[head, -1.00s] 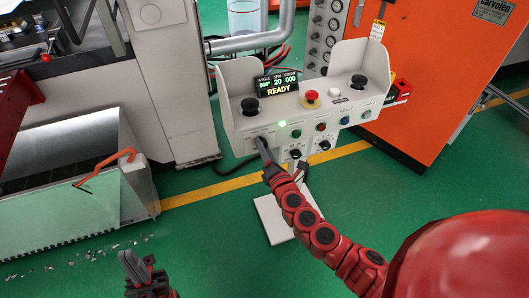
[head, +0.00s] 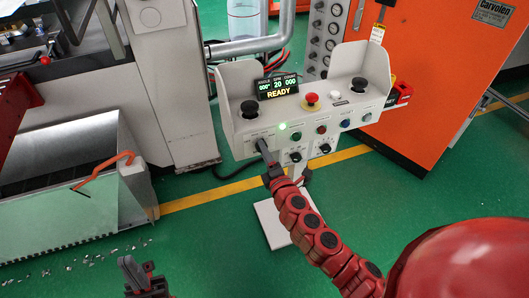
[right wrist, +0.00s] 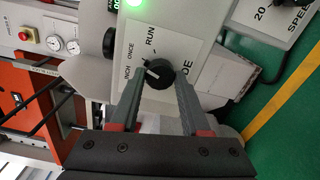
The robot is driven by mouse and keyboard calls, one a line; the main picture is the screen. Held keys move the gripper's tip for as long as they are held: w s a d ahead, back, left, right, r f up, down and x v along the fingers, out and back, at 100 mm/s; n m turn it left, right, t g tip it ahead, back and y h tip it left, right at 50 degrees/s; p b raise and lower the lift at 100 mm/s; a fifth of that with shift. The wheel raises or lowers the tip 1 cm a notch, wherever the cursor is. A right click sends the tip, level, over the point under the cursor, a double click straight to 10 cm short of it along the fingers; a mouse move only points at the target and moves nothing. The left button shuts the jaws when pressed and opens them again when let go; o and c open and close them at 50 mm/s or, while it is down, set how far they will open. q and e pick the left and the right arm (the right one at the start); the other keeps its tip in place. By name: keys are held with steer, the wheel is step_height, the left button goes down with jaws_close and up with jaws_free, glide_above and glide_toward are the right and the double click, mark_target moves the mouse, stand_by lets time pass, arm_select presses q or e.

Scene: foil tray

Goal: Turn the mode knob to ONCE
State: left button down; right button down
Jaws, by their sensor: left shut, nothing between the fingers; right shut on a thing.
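The mode knob (right wrist: 159,74) is a black round knob with a white pointer mark, on a light panel face lettered INCH, ONCE, RUN and partly covered MODE. The mark points to the left side of the picture, toward INCH or between INCH and ONCE; I cannot tell exactly. My right gripper (right wrist: 160,84) is shut on the knob, one finger on each side. In the head view, my right gripper (head: 263,147) reaches the lower left of the control panel (head: 240,133) and hides the knob. My left gripper (head: 129,265) is shut and empty, low over the floor.
The speed knob (right wrist: 273,11) is on the same panel. A display (head: 278,88) reads READY, and a green lamp (head: 283,126) glows. A red mushroom button (head: 311,100) is on top. An orange cabinet (head: 440,80) stands at right, a metal chute (head: 70,200) at left.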

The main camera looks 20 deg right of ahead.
steer(key=shift+c, duration=1.8)
jaws_free()
steer(key=shift+s, duration=0.1)
steer(key=s, duration=1.7)
steer(key=shift+s+d, duration=0.15)
steer(key=shift+d, duration=0.15)
steer(key=shift+a, duration=0.1)
